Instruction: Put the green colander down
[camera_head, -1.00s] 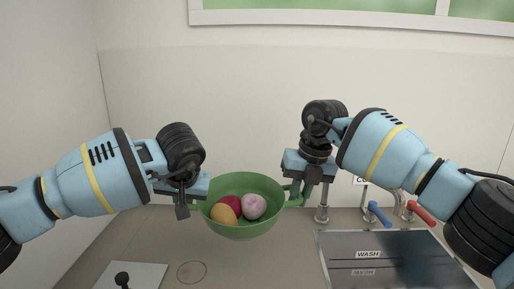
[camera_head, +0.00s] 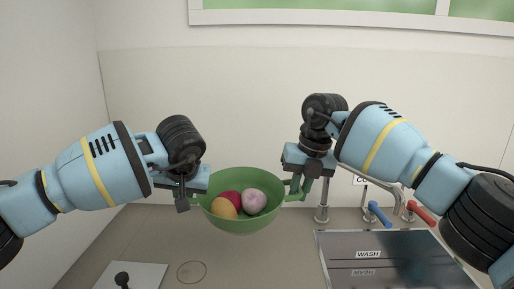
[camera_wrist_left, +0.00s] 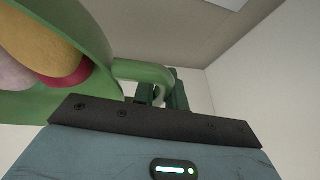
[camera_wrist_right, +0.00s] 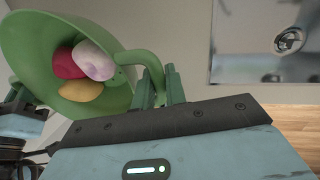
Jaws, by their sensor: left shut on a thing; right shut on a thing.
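The green colander (camera_head: 244,222) hangs between my two grippers, above the counter, roughly upright. It holds a yellow-orange fruit (camera_head: 224,209), a red one (camera_head: 232,197) and a pale pink one (camera_head: 254,201). My left gripper (camera_head: 190,202) is shut on the colander's left handle, which also shows in the left wrist view (camera_wrist_left: 142,71). My right gripper (camera_head: 299,190) is shut on the right handle, which shows in the right wrist view (camera_wrist_right: 140,59). The colander's underside is hidden.
A sink (camera_head: 400,262) with a WASH label (camera_head: 367,254) lies at the right. Taps with a blue lever (camera_head: 380,214) and a red lever (camera_head: 421,213) stand behind it. A pale plate with a black knob (camera_head: 122,279) and a marked circle (camera_head: 191,272) lie at the front left.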

